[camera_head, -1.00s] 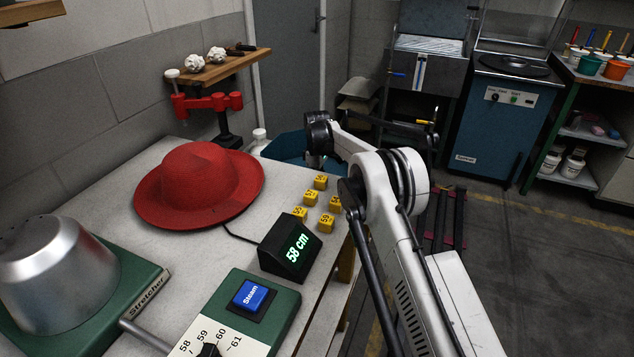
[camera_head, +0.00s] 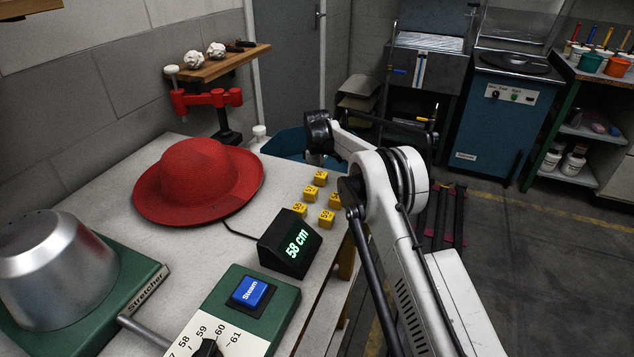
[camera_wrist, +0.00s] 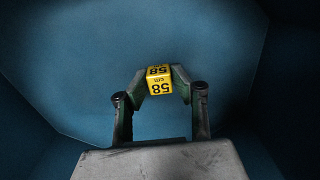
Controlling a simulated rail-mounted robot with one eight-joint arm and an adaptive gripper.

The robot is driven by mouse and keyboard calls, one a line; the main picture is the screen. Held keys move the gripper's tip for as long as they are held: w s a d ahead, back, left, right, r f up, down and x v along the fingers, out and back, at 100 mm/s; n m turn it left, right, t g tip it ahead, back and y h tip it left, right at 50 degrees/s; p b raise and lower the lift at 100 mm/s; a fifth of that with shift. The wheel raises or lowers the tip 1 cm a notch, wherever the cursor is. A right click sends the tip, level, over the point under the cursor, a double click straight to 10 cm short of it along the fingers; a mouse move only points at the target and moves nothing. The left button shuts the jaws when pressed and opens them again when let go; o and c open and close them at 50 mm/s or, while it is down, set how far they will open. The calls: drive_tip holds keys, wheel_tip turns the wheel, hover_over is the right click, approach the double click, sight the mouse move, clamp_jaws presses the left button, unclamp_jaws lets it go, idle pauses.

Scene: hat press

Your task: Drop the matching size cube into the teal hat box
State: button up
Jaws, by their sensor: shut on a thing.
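The yellow cube marked 58 cm (camera_wrist: 160,88) is between the fingertips of my gripper (camera_wrist: 160,80) in the wrist view. My gripper is shut on it. The blue-teal interior of the hat box (camera_wrist: 75,75) fills the wrist view around and below the cube. In the head view the teal hat box (camera_head: 284,146) stands beyond the table's far edge, partly hidden by the table and my arm. The gripper and held cube are hidden there. The black display (camera_head: 290,246) reads 58 cm. Several other yellow number cubes (camera_head: 326,218) lie on the table.
A red hat (camera_head: 198,180) lies on the table (camera_head: 130,215). The metal stretcher (camera_head: 55,265) is at the left, and a green panel with a blue Steam button (camera_head: 250,291) is at the front. A wooden shelf with a red clamp (camera_head: 207,98) is behind.

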drive_tip(key=o, duration=0.9)
